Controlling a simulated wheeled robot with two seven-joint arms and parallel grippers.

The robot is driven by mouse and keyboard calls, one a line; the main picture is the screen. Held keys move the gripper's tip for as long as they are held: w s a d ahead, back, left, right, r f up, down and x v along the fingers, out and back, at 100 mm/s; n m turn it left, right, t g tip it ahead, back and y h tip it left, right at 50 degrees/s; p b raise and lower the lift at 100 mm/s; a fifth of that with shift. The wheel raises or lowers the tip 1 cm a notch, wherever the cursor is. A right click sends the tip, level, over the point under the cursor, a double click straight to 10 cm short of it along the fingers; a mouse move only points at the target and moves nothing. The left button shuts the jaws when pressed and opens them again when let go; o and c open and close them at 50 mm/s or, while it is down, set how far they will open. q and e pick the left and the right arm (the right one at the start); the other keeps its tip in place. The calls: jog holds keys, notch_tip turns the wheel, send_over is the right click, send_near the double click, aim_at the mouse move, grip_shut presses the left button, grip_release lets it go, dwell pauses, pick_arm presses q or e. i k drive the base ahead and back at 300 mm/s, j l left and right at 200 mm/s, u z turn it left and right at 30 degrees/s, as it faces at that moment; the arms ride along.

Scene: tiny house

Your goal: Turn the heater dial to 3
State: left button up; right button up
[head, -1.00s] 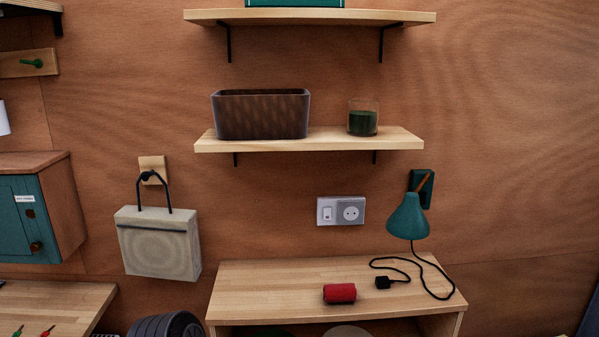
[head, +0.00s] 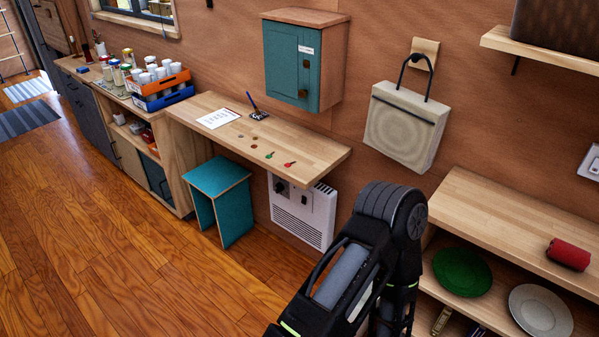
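The white wall heater (head: 300,222) is low on the wall under the wooden desk, with dark vent slots on its front. A dark round dial (head: 281,187) shows near its upper left, just below the desk edge. The number it points to is too small to read. One of my arms stands in front of the heater's right side and hides part of the view there. Neither gripper is in the picture.
A teal stool (head: 218,200) stands left of the heater. The desk (head: 245,130) overhangs the heater, with keys, paper and a pen on it. A shelf unit (head: 500,215) with plates stands at the right. The wooden floor at left is clear.

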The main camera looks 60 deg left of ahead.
aim_at(279, 186)
jog(key=u, duration=1.95)
jog(key=i+j+z, duration=0.1)
jog(key=z, duration=1.1)
jog(key=j+z, duration=0.3)
jog(key=j, duration=0.15)
jog(key=j+z, duration=0.25)
jog(key=j, duration=0.25)
jog(key=j+z, duration=0.3)
jog(key=j, duration=0.15)
jog(key=k+j+z, duration=0.25)
jog(key=j, duration=0.15)
jog(key=k+j+z, duration=0.1)
jog(key=j+z, duration=0.2)
jog(key=j, duration=0.15)
jog(key=k+j, duration=0.15)
jog(key=j, duration=0.2)
jog(key=k+j, duration=0.15)
jog(key=j, duration=0.2)
jog(key=k+j, duration=0.1)
jog(key=j, duration=0.25)
jog(key=k+j, duration=0.15)
jog(key=j, duration=0.2)
jog(key=k+j, duration=0.15)
jog(key=j, duration=0.2)
jog(key=z, duration=0.05)
